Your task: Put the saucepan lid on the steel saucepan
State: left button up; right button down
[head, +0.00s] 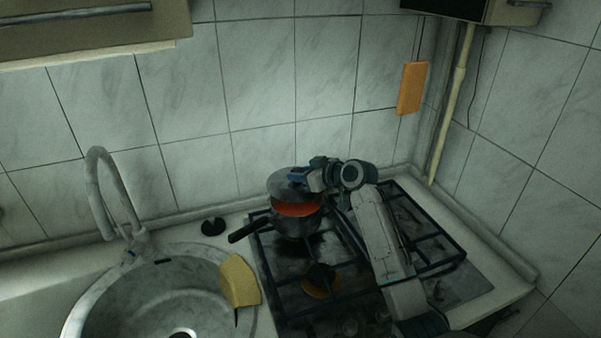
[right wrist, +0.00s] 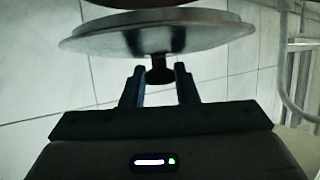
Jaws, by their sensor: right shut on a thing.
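The steel saucepan (head: 297,226) stands on the back left of the gas hob, its dark handle (head: 247,232) pointing left. Orange-red contents (head: 297,209) show inside it. The saucepan lid (head: 282,190) is over the far part of the saucepan, leaving the near part of the opening in sight. My right gripper (head: 300,177) comes from the right and is shut on the lid's knob. In the right wrist view the dark knob (right wrist: 159,76) is between the fingertips (right wrist: 160,72), with the lid's disc (right wrist: 160,38) beyond. I cannot tell whether the lid touches the rim. My left gripper is not in view.
The hob (head: 285,262) has black grates. A sink (head: 130,300) with a tall tap (head: 97,180) is at the left. A yellow cloth or sponge (head: 239,280) lies on its edge, and a black plug (head: 213,226) sits behind. The tiled wall is close behind the saucepan.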

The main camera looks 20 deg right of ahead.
aim_at(300, 184)
jog(key=shift+f, duration=0.55)
jog(key=shift+f+b, duration=1.1)
jog(key=shift+f, duration=0.25)
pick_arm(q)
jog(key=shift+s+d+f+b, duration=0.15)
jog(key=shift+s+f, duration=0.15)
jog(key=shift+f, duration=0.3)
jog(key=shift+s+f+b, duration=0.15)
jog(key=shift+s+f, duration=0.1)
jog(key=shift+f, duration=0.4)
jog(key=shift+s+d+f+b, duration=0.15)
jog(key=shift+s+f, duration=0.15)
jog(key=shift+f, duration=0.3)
pick_arm(e)
jog(key=shift+f, duration=0.6)
jog(key=shift+s, duration=0.1)
jog(key=c, duration=1)
grip_release()
jog(key=shift+c, duration=0.2)
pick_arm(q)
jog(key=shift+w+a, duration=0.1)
